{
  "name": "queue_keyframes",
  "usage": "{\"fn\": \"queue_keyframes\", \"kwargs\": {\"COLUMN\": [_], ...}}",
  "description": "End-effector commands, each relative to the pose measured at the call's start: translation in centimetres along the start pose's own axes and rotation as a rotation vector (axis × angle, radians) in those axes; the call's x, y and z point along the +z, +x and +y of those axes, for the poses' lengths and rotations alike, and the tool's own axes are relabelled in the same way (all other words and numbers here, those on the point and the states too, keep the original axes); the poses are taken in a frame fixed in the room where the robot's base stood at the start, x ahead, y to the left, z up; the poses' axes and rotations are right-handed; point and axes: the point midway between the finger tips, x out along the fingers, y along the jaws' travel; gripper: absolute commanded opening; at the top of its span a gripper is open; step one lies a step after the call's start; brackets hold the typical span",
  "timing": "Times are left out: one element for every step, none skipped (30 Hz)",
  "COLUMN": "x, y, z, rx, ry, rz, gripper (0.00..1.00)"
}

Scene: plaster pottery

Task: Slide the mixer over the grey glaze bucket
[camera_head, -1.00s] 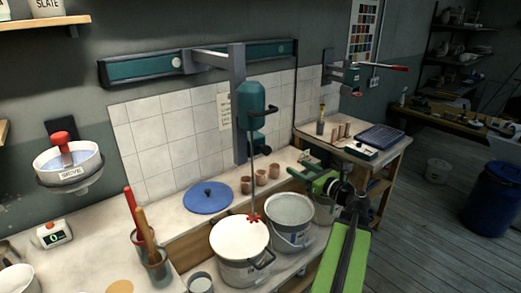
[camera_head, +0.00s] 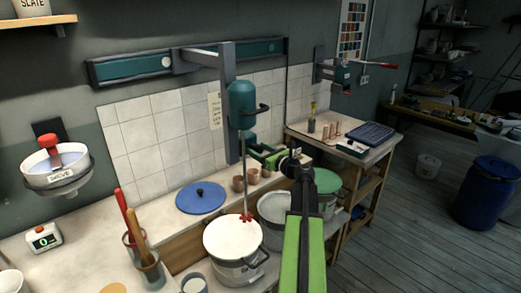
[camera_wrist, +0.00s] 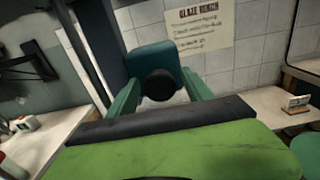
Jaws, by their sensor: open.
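The mixer (camera_head: 241,104) is a teal motor on a grey upright hung from a wall rail. Its thin shaft drops to a red mixing head over the white-filled bucket (camera_head: 233,262). The grey glaze bucket (camera_head: 275,207) stands just right of it, partly behind my arm. My gripper (camera_head: 259,152) is open beside the mixer's lower right side. In the wrist view my gripper's fingers (camera_wrist: 160,76) spread either side of a black round knob (camera_wrist: 160,86) on a teal block of the mixer. Contact with the knob cannot be told.
The teal wall rail (camera_head: 190,58) runs behind the mixer. A green-lidded bucket (camera_head: 326,182) stands right of the grey one. A blue lid (camera_head: 200,198) and small brown cups (camera_head: 253,175) lie on the bench behind. A jar with tools (camera_head: 149,271) stands left.

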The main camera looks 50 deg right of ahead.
Motion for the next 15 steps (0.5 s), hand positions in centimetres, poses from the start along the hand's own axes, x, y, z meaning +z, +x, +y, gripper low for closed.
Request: {"fn": "queue_keyframes", "kwargs": {"x": [0.0,0.0,0.0,0.0,0.0,0.0,0.0,0.0,0.0,0.0,0.0,0.0,0.0,0.0,0.0], "y": [0.08,0.09,0.08,0.06,0.06,0.06,0.06,0.05,0.05,0.05,0.05,0.05,0.05,0.05,0.05], "z": [-0.01,0.0,0.01,0.02,0.02,0.03,0.03,0.03,0.03,0.04,0.04,0.04,0.05,0.05,0.05], "rx": [0.0,0.0,0.0,0.0,0.0,0.0,0.0,0.0,0.0,0.0,0.0,0.0,0.0,0.0,0.0], "ry": [0.0,0.0,0.0,0.0,0.0,0.0,0.0,0.0,0.0,0.0,0.0,0.0,0.0,0.0,0.0], "rz": [0.0,0.0,0.0,0.0,0.0,0.0,0.0,0.0,0.0,0.0,0.0,0.0,0.0,0.0,0.0], "gripper": [0.59,0.59,0.59,0.59,0.59,0.59,0.57,0.54,0.48,0.44,0.4,0.35,0.31,0.27,0.22]}}
